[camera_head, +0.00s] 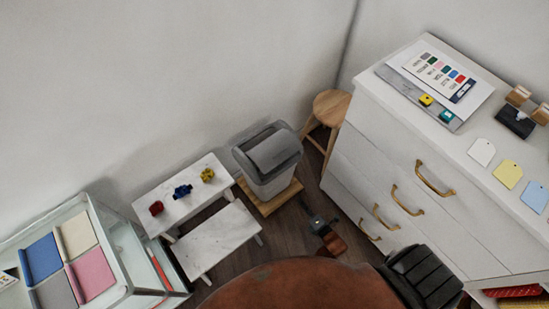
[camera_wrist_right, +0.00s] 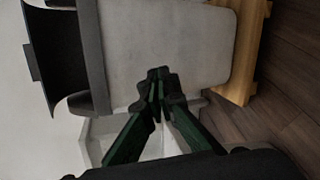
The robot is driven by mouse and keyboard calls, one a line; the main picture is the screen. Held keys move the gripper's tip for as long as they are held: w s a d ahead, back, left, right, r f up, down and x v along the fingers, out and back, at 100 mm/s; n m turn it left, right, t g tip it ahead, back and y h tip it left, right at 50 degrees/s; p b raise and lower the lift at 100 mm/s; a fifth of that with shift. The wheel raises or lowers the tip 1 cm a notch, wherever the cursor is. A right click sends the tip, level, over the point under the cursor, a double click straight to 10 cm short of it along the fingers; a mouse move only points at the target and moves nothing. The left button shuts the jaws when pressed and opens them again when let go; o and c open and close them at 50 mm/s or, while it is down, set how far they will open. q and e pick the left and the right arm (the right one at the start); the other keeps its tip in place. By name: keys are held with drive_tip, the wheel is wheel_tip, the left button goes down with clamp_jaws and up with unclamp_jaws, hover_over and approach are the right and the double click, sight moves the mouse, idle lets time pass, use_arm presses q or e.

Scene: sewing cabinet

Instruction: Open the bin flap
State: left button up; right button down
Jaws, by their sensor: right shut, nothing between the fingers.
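My right gripper (camera_head: 307,207) is low, to the right of and below the bin in the head view. Its dark green fingers (camera_wrist_right: 158,78) are shut and empty in front of the bin's body; I cannot tell if they touch it. My left gripper is not in view.
The bin stands on a wooden base (camera_head: 286,197). A white step bench (camera_head: 220,240) with several coloured small items stands left of it. A wooden stool (camera_head: 331,105) is behind, and a white drawer cabinet (camera_head: 375,160) with brass handles is at right. Dark floor lies between.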

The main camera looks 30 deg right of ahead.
sight(280, 158)
use_arm(q)
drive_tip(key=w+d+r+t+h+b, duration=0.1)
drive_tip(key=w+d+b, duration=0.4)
drive_tip(key=b, duration=0.8)
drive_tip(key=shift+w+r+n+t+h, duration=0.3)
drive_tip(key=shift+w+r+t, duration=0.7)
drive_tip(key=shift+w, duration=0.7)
use_arm(e)
drive_tip(key=shift+w+a+r+n+t+y, duration=0.45)
drive_tip(key=shift+w+r+n+t, duration=0.8)
drive_tip(key=shift+w+r+n, duration=1.6)
drive_tip(key=shift+w+a+r+n+t+y, duration=0.1)
drive_tip(key=shift+w+r+n+t+y, duration=0.9)
drive_tip(key=shift+w+r+n, duration=1.8)
drive_tip(key=shift+w+a+r+n+t+y, duration=0.3)
drive_tip(key=shift+w+r+n+t, duration=1.25)
drive_tip(key=shift+w+r+n, duration=1.25)
drive_tip(key=shift+w+r+m, duration=0.1)
drive_tip(key=shift+w+m, duration=0.15)
drive_tip(key=shift+w, duration=0.05)
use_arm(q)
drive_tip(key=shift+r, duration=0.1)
